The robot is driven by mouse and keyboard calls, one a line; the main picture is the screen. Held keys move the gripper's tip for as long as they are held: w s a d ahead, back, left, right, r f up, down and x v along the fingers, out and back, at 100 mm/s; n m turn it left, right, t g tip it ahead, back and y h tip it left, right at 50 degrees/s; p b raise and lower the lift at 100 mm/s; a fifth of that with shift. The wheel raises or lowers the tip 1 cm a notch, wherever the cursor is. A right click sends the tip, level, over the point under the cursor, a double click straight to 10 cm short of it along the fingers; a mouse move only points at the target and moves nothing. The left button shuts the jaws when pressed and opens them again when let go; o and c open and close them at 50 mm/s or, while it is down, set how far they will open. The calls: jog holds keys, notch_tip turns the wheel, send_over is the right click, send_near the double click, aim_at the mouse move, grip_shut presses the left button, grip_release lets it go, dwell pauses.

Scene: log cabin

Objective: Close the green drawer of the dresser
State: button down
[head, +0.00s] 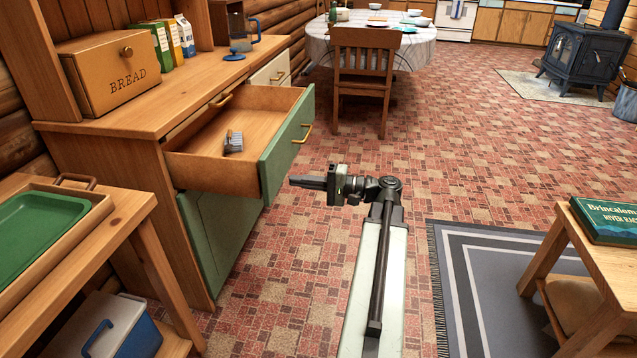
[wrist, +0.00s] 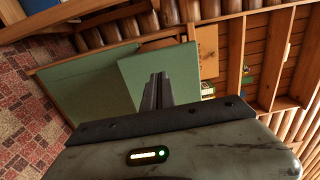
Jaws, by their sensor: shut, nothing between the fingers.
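The dresser (head: 128,135) stands at the left in the head view. Its green-fronted drawer (head: 285,150) is pulled well out, with a brass handle (head: 304,133) on the front. A grey brush (head: 233,141) lies inside it. My gripper (head: 292,181) is shut and empty. In the head view it points left, close to the lower part of the green drawer front; I cannot tell if it touches. In the wrist view the closed fingers (wrist: 158,78) point toward the green drawer front (wrist: 178,67), with the green lower panel (wrist: 88,85) beside it.
A cream drawer (head: 271,75) is beside the green one. A low table with a green tray (head: 38,228) is near left. A chair (head: 362,75) stands beyond. Open tiled floor lies right of the drawer.

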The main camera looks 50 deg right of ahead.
aim_at(272, 177)
jog(key=x, duration=0.5)
jog(key=shift+w, duration=0.1)
